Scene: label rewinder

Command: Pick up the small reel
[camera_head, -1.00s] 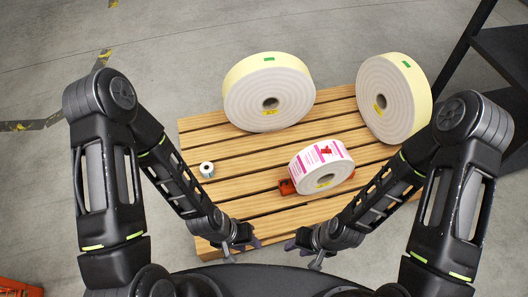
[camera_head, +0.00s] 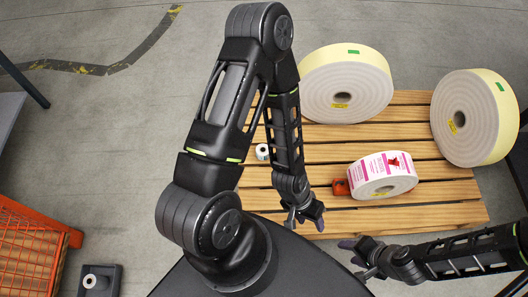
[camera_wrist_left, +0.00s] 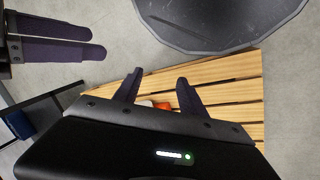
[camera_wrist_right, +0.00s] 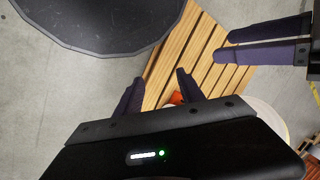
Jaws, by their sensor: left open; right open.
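The small reel (camera_head: 262,152) is a little white roll near the left edge of the wooden pallet (camera_head: 430,215) in the head view. My left arm passes close beside it. My left gripper (camera_head: 305,221) is open and empty over the pallet's near edge, nearer to me than the reel. Its spread fingers also show in the left wrist view (camera_wrist_left: 158,88). My right gripper (camera_head: 356,250) is open and empty at the pallet's near side, and its fingers show in the right wrist view (camera_wrist_right: 158,90). The small reel is not visible in either wrist view.
Two large cream-edged rolls stand at the pallet's back (camera_head: 345,85) and right (camera_head: 475,118). A pink-and-white label roll (camera_head: 384,176) lies beside a red part (camera_head: 340,187). An orange mesh crate (camera_head: 30,250) and a dark block with a white ring (camera_head: 98,280) are at lower left.

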